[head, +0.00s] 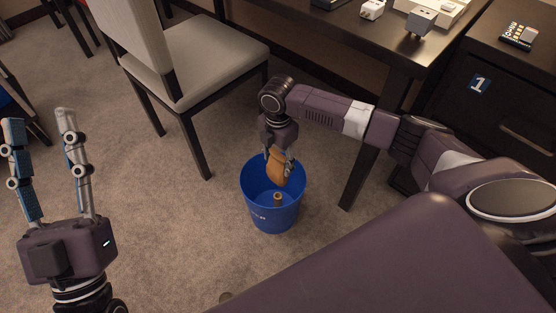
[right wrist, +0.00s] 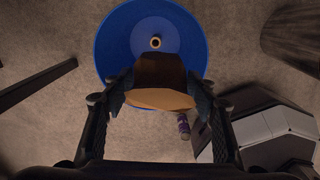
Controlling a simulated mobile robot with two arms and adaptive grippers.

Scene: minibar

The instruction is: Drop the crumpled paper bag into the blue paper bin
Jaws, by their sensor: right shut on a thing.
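The crumpled paper bag (head: 277,167) is brown-orange. My right gripper (head: 278,160) is shut on it and holds it at the mouth of the blue paper bin (head: 272,213). In the right wrist view the bag (right wrist: 160,98) sits between the two fingers of the right gripper (right wrist: 158,90), with the blue bin (right wrist: 115,45) below it. The bag overlaps the near part of the bin's opening there. My left gripper (head: 40,165) is raised at the left, open and empty, far from the bin.
A small brown roll-like thing (head: 278,198) is inside the bin. A chair (head: 190,70) stands behind it, and a dark desk (head: 350,35) with a leg stands to its right. Carpet left of the bin is clear.

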